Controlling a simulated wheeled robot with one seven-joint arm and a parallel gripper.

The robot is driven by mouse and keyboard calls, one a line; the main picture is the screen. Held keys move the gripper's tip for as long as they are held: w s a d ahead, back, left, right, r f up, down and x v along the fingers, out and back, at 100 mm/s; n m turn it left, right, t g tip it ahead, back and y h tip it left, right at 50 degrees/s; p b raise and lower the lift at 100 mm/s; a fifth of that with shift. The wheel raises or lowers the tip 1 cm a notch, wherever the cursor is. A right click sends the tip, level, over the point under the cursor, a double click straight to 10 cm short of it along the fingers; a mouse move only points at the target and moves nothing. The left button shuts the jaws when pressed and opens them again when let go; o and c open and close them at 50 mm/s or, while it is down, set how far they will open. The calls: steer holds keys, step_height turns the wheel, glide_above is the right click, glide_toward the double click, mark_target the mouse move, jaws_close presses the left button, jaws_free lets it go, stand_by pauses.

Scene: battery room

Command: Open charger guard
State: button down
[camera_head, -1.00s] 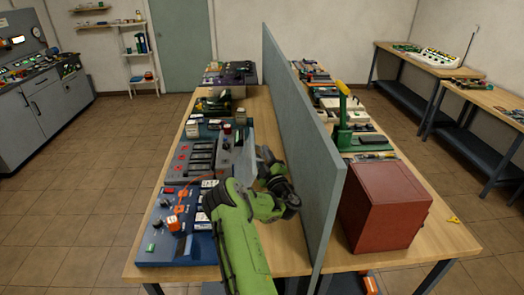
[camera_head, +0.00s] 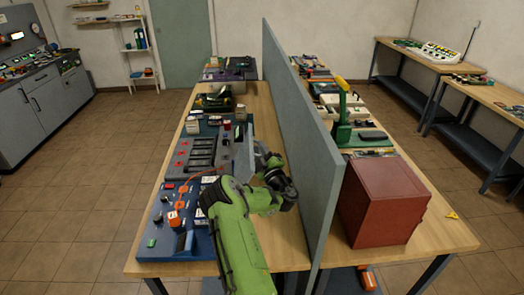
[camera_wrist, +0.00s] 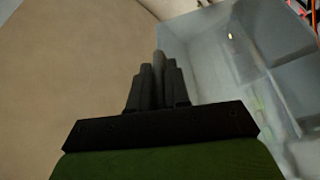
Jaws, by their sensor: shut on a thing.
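The charger guard (camera_wrist: 215,45) is a see-through grey panel filling the right of the wrist view. In the head view it appears as a pale upright panel (camera_head: 246,152) at the right side of the charger (camera_head: 200,152), a grey unit with a row of dark slots. My gripper (camera_wrist: 158,72) is shut on a thin part at the guard's left edge; the fingers hide most of that part. In the head view my fingertips are hidden behind my green arm and dark wrist, close beside the guard.
A tall grey divider (camera_head: 303,130) runs along the table just right of my wrist. A blue panel (camera_head: 178,243) with an orange cable stands in front of the charger. Other devices stand behind it. A red box (camera_head: 382,200) is beyond the divider. Bare tabletop lies between devices and divider.

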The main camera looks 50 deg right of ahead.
mark_target(252, 145)
steer(key=shift+w+a+r+n+y+p, duration=0.5)
steer(key=shift+w+a+r+n+p, duration=0.35)
steer(key=shift+w+a+n+p, duration=0.3)
steer(key=shift+d, duration=0.15)
steer(key=c, duration=1.2)
jaws_free()
steer(key=shift+o, duration=0.2)
